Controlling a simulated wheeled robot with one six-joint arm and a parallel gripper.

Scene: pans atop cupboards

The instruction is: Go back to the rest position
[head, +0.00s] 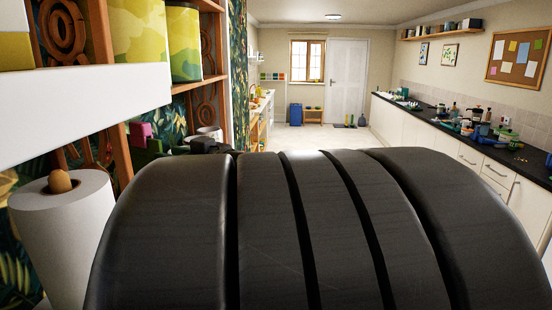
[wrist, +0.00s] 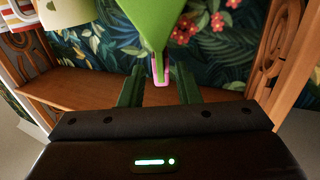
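My gripper (wrist: 160,85) shows in the wrist view with its two dark green fingers spread apart. A bright green piece (wrist: 145,22) hangs down from the top of that view to a narrow end. A pink loop (wrist: 161,74) sits at this end, between the fingers, with a gap on each side. Neither finger visibly touches it. In the head view, a pink piece (head: 140,131) and a green part show beside the wooden shelving, small and partly hidden. I cannot tell whether it is the same pink thing. A large black ridged part of mine fills the lower head view.
Wooden shelving (head: 109,80) with yellow-green canisters (head: 185,45) stands close on the left, above a paper roll (head: 66,240). A wooden shelf (wrist: 75,92) lies behind the fingers. A cluttered dark counter (head: 515,160) runs along the right. The floor toward the white door (head: 346,85) looks clear.

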